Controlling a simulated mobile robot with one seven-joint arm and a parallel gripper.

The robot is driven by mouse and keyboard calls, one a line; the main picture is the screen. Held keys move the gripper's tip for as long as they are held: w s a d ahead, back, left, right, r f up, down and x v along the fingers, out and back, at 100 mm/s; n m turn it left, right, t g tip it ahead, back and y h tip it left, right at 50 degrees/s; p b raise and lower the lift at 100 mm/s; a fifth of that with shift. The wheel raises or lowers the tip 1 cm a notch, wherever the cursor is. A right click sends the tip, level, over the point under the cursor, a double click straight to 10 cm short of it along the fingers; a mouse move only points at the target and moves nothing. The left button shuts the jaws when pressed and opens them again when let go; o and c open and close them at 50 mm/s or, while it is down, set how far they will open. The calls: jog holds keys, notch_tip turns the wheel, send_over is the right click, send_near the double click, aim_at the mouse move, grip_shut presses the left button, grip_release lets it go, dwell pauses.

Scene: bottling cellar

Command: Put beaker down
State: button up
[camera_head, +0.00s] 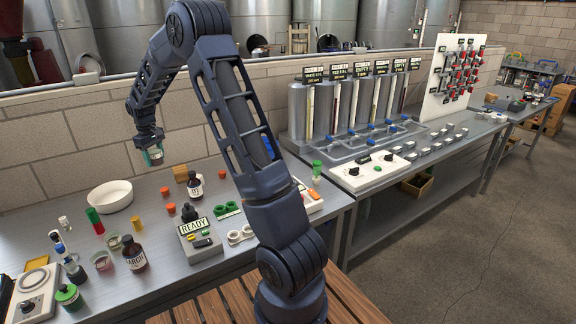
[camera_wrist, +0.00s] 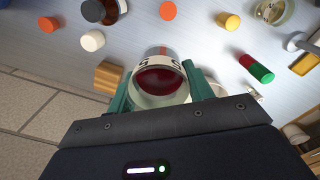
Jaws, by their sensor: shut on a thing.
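My gripper (camera_head: 151,148) hangs above the back of the steel bench, close to the block wall. Its two green fingers (camera_wrist: 160,88) are shut on a clear beaker (camera_wrist: 160,76). In the head view the beaker (camera_head: 154,159) shows small between the fingers, held above the bench top. Its underside is hidden in the wrist view.
On the bench (camera_head: 150,200) are a white bowl (camera_head: 110,196), a wooden block (camera_head: 181,173), a brown bottle (camera_head: 194,188), orange caps (camera_head: 171,209) and a READY device (camera_head: 199,238). Small bottles crowd the left front. Bare steel lies between bowl and block.

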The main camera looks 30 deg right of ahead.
jog(key=w+d+m, duration=0.2)
jog(key=w+d, duration=0.2)
jog(key=d, duration=0.5)
jog(key=w+d+m, duration=0.1)
jog(key=w+d, duration=0.2)
jog(key=d, duration=0.6)
jog(key=m, duration=0.7)
send_over(289, 163)
jog(key=f, duration=0.1)
notch_tip(289, 163, down, 20)
jog(key=shift+w+r, duration=0.1)
jog(key=shift+r, duration=0.15)
jog(key=shift+f, duration=0.15)
jog(key=o, duration=0.8)
jog(key=shift+o, duration=1)
